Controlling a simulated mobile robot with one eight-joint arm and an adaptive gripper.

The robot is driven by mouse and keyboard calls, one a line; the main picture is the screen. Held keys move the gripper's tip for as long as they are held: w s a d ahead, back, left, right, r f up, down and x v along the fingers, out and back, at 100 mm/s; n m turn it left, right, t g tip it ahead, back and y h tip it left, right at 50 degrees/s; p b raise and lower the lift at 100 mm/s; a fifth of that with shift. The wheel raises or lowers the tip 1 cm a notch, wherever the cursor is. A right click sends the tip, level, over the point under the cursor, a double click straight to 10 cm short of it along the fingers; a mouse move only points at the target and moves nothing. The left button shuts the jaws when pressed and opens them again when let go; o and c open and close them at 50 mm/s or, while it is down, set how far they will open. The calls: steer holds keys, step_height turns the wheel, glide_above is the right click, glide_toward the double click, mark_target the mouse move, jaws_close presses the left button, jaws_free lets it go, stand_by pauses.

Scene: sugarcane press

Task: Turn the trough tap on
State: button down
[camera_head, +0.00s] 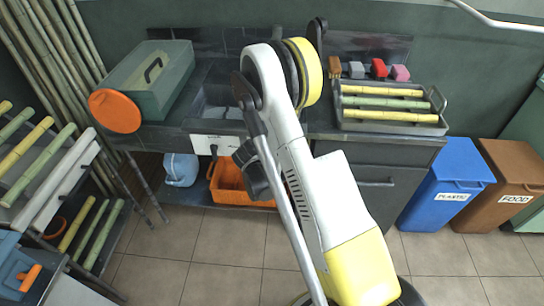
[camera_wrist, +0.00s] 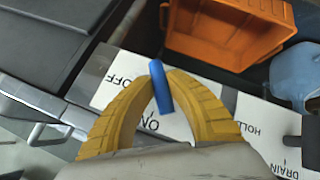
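In the wrist view a slim blue lever (camera_wrist: 161,90) stands over a white panel (camera_wrist: 112,88) printed "OFF" and "ON". The yellow fingers of my gripper (camera_wrist: 161,80) curve in on both sides of this lever, and their tips appear to touch it. A second white panel (camera_wrist: 262,122) reads "HOLD" and "DRAIN", with a dark part at its right edge. In the head view a white panel (camera_head: 208,142) shows on the counter front, left of my arm. My arm hides the gripper and the blue lever there.
Below the counter are an orange crate (camera_head: 228,184) and a blue jug (camera_head: 181,169). A green box (camera_head: 150,78) and an orange disc (camera_head: 115,111) are on the counter's left. A tray of cane (camera_head: 392,124) sits right. Blue (camera_head: 440,187) and brown bins (camera_head: 511,183) stand beside it.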

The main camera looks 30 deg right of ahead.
steer(key=c, duration=1.3)
jaws_free()
steer(key=v, duration=1.2)
